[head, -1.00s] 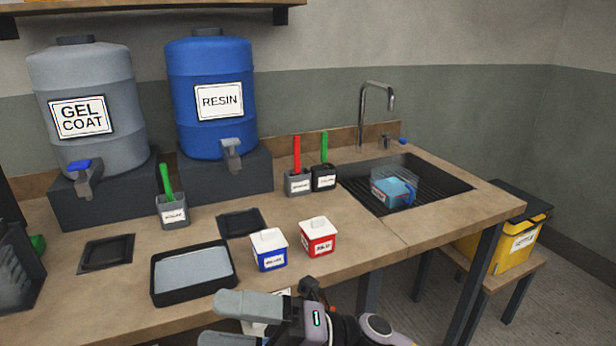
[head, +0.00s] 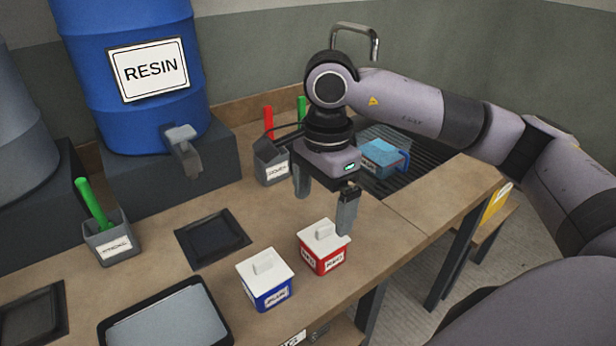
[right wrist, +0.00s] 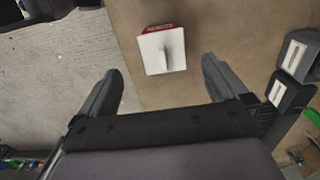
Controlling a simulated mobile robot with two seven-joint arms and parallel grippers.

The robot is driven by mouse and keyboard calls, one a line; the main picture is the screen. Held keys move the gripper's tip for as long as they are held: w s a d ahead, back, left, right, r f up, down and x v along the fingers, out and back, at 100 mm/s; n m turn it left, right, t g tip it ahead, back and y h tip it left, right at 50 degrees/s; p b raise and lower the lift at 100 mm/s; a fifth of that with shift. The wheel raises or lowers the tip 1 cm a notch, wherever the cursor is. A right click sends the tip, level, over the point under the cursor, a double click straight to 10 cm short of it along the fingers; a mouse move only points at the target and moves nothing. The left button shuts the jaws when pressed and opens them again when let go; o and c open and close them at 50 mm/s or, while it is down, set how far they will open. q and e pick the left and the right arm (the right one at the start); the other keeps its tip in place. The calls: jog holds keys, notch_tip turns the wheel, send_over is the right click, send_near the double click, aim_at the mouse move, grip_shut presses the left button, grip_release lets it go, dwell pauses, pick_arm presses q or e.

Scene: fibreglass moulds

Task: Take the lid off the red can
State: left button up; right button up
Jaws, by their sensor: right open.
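The red can (head: 322,256) stands upright on the bench near its front edge. Its white square lid (head: 323,234) with a raised ridge handle sits on top. My right gripper (head: 324,208) is open and empty, above the bench just behind the red can. In the right wrist view the lid (right wrist: 162,52) lies ahead of the spread fingers (right wrist: 163,84), with a strip of the red can (right wrist: 160,27) showing past it. My left gripper is not in view.
A blue can (head: 270,293) with a similar white lid stands close to the left of the red can. A black tray (head: 215,238) lies behind them. Brush holders (head: 272,165) and the sink (head: 385,140) are behind my right gripper.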

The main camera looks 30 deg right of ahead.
aim_at(324, 226)
jog(key=shift+w+d, duration=0.3)
jog(key=shift+d, duration=0.1)
jog(key=shift+f, duration=0.25)
jog(key=f, duration=0.2)
jog(key=f+p, duration=0.1)
jog(key=f, duration=0.1)
jog(key=shift+s+f, duration=0.2)
jog(key=shift+f, duration=0.9)
jog(key=c, duration=1)
jog(key=shift+c, duration=0.3)
jog(key=shift+r, duration=0.1)
jog(key=shift+r+p, duration=0.65)
jog(key=shift+r, duration=0.5)
jog(key=shift+r, duration=0.35)
